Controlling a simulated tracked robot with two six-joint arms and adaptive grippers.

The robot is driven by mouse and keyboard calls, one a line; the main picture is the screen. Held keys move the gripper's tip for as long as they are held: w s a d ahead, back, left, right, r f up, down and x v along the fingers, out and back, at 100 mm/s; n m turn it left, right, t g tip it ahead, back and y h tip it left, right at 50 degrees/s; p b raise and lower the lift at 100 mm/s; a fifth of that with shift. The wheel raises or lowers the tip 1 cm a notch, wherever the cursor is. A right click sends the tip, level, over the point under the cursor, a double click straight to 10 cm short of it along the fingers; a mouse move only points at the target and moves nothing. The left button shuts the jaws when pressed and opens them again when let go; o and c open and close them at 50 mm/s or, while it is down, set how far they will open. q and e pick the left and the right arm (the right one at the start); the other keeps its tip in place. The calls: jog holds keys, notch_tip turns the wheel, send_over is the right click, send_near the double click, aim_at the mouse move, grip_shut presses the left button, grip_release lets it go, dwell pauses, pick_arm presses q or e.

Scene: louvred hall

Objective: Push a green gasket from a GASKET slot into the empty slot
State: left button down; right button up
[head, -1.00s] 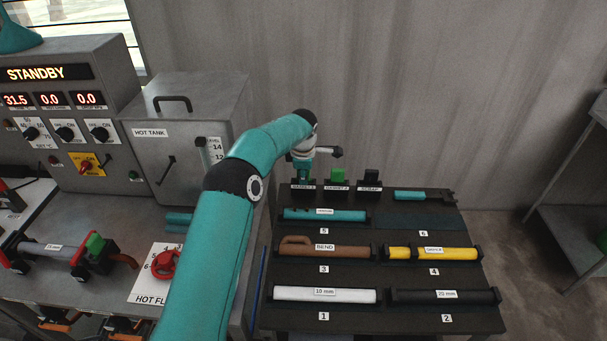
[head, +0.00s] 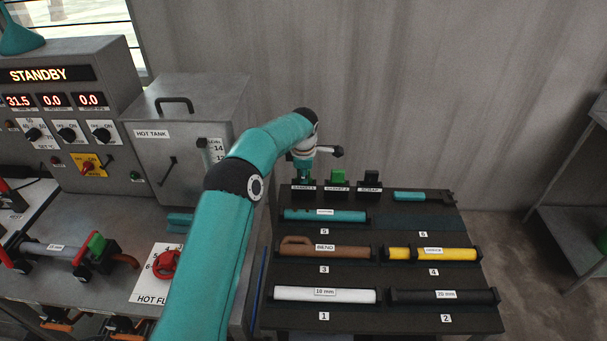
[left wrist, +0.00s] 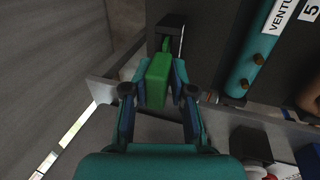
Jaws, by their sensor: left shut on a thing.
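My left gripper (head: 304,178) is at the leftmost small black holder, labelled GASKET, at the back of the dark rack. In the left wrist view its fingers (left wrist: 160,72) are shut on a green gasket (left wrist: 157,84), whose far end is at a black holder (left wrist: 172,30). Whether the gasket is clear of the holder I cannot tell. A second green gasket (head: 338,175) stands in the middle GASKET holder. On the bench at left, a green block (head: 96,244) sits in a red and black pipe joint. I cannot make out the empty slot. My right gripper is not in view.
The rack (head: 383,228) holds a teal piece (head: 324,215), brown bend (head: 325,251), yellow pipe (head: 432,254), white pipe (head: 324,295) and black pipe (head: 444,297). The hot tank (head: 185,140) stands left of the arm. A red handwheel (head: 166,265) is on the bench.

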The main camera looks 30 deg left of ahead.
pick_arm(q)
jog(key=shift+w+a+r, duration=0.15)
jog(key=shift+r, duration=0.3)
jog(key=shift+w+a+r, duration=0.1)
jog(key=shift+w+r, duration=0.05)
jog(key=shift+r, duration=0.3)
notch_tip(320, 180, up, 4)
jog(key=shift+f+p, duration=0.1)
jog(key=shift+p, duration=0.7)
jog(key=shift+r, duration=0.7)
jog(key=shift+w+v, duration=0.2)
jog(key=shift+v, duration=1.15)
